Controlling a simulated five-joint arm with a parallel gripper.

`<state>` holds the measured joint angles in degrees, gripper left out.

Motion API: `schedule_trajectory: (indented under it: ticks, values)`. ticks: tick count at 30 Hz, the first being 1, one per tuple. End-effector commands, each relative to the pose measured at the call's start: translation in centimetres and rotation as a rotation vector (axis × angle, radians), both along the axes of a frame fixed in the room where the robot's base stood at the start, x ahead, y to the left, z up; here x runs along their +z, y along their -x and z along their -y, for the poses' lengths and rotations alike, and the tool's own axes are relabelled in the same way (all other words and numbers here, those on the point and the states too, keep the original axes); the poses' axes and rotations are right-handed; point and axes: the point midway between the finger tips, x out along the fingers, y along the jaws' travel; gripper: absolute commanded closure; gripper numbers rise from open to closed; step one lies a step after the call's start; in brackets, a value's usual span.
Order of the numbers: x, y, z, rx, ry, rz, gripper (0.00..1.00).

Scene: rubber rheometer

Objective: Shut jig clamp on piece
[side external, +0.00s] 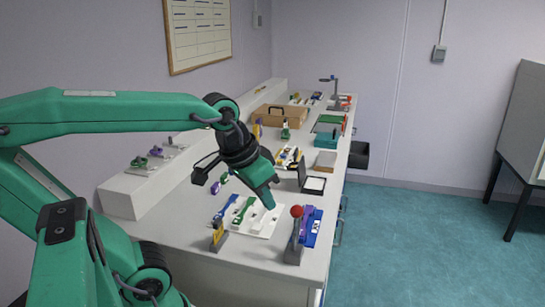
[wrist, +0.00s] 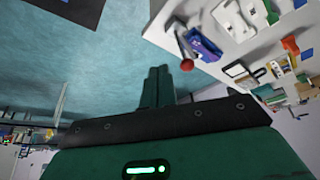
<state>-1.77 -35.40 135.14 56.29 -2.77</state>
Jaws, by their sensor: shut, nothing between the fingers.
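The jig clamp appears to be the grey upright lever with a red ball knob (side external: 296,212), near the front right corner of the bench. Its lever stands up. It also shows in the wrist view (wrist: 187,64), right of my fingertips. A blue and purple block (side external: 311,227) sits just right of the lever; in the wrist view it is behind the knob (wrist: 206,46). Whether a piece lies in the jig is too small to tell. My gripper (side external: 269,202) is shut and empty, pointing down, above and left of the knob and apart from it. Its closed fingers (wrist: 155,80) show in the wrist view.
A white tray (side external: 267,226) with green, blue and white parts lies left of the lever. A grey stand with a yellow part (side external: 218,237) is at the front left. A black-framed box (side external: 313,182) stands behind. The bench (side external: 185,222) ends close right of the lever.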

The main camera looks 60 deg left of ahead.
Motion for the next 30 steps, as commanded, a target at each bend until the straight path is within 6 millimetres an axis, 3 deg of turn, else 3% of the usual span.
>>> schedule_trajectory:
  ticks: [15,30]
  values:
    - [3.4,-6.5,-2.6,0.18,0.048,-0.17,1.0]
    - [4.3,-12.9,-6.0,0.359,0.09,-0.331,1.0]
